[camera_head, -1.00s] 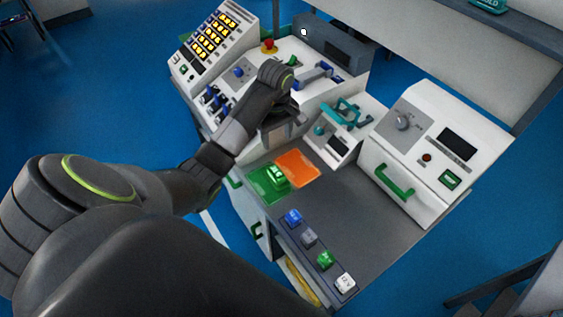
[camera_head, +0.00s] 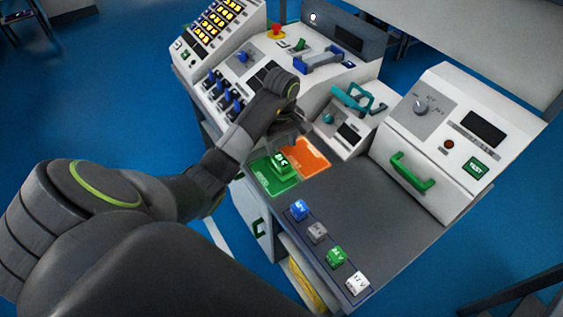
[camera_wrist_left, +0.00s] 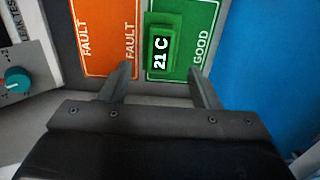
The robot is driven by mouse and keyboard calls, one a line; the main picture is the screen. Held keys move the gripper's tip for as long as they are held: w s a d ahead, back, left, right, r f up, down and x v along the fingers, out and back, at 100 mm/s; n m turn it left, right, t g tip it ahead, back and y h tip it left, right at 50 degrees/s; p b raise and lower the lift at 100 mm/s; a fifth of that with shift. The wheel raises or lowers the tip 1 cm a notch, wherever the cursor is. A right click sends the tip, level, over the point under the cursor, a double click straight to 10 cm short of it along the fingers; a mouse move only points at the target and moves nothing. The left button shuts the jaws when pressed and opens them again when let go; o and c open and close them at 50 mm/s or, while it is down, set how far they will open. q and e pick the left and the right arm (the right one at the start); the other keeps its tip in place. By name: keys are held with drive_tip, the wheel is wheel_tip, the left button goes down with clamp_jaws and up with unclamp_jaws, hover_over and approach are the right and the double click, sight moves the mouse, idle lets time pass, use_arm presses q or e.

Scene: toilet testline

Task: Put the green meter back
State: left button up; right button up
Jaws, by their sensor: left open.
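The green meter (camera_head: 282,164) sits on the green GOOD pad (camera_head: 262,178). In the left wrist view the meter (camera_wrist_left: 160,48) reads "21 C", and the orange FAULT pad (camera_wrist_left: 105,30) lies beside the green one. My left gripper (camera_wrist_left: 157,78) is open, with its two fingers apart on either side of the meter's near end. No contact shows, and I cannot tell its height above the meter. In the head view the gripper (camera_head: 292,138) is over the far side of the pads, partly hidden by its own wrist. My right gripper is not in view.
A strip of blue, grey, green and white blocks (camera_head: 328,246) lies along the grey worktop's front edge. A white box with a green handle (camera_head: 412,172) stands right. A small tester with a teal handle (camera_head: 352,98) and a switch panel (camera_head: 222,95) stand behind. The worktop's middle is clear.

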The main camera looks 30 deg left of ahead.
sight(282, 160)
use_arm(q)
drive_tip(key=shift+f+b, duration=1.3)
drive_tip(key=shift+f, duration=0.9)
wheel_tip(282, 160, down, 2)
drive_tip(key=shift+f+p, duration=0.1)
drive_tip(key=shift+p, duration=0.4)
drive_tip(key=shift+f, duration=0.5)
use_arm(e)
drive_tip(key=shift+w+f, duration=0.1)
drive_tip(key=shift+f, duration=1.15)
use_arm(q)
clamp_jaws()
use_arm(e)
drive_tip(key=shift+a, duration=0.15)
use_arm(q)
drive_tip(key=shift+r, duration=0.1)
